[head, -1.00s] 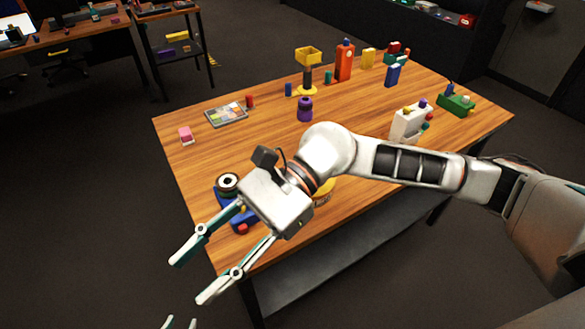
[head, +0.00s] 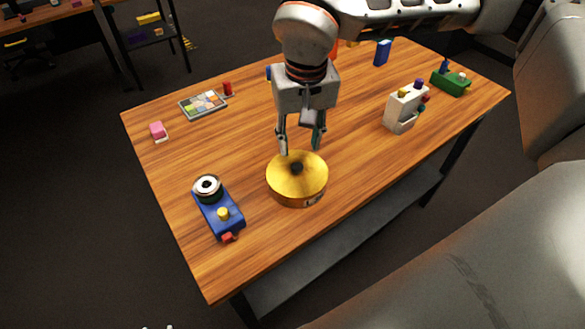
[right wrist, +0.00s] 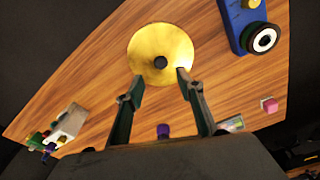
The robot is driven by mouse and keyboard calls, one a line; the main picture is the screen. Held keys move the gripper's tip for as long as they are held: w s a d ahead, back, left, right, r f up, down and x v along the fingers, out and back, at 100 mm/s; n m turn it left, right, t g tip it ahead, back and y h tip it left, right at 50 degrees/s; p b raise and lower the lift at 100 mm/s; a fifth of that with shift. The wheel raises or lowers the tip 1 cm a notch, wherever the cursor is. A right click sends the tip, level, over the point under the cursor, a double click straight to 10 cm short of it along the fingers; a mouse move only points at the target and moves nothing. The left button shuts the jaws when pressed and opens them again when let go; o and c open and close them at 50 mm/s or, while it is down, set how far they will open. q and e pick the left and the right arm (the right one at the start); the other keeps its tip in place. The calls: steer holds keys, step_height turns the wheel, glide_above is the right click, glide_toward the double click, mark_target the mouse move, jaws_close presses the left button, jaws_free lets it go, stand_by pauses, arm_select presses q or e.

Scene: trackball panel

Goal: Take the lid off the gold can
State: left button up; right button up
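The gold can (head: 311,198) stands on the wooden table near its front edge. Its round gold lid (head: 285,178) is on top, with a small dark knob (head: 297,167) at the centre. In the right wrist view the lid (right wrist: 150,40) and knob (right wrist: 160,62) show from above. My right gripper (head: 301,150) is open and empty, pointing down just behind the knob. In the right wrist view its two fingertips (right wrist: 160,75) are spread, with the knob between and just beyond them. I cannot tell its exact height above the lid. My left gripper is barely at the bottom edge of the head view, too little to judge.
A blue trackball panel (head: 218,211) stands left of the can. A grey tray of coloured tiles (head: 203,104), a pink block (head: 158,131), a white block with coloured knobs (head: 403,108) and a green block (head: 451,82) are farther off. The table right of the can is clear.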

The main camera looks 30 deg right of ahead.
mark_target(297, 166)
steer(key=f, duration=0.4)
steer(key=f+b, duration=0.1)
steer(key=f, duration=0.2)
steer(key=shift+w+f, duration=0.1)
steer(key=shift+w, duration=0.15)
steer(key=shift+a, duration=0.1)
jaws_close()
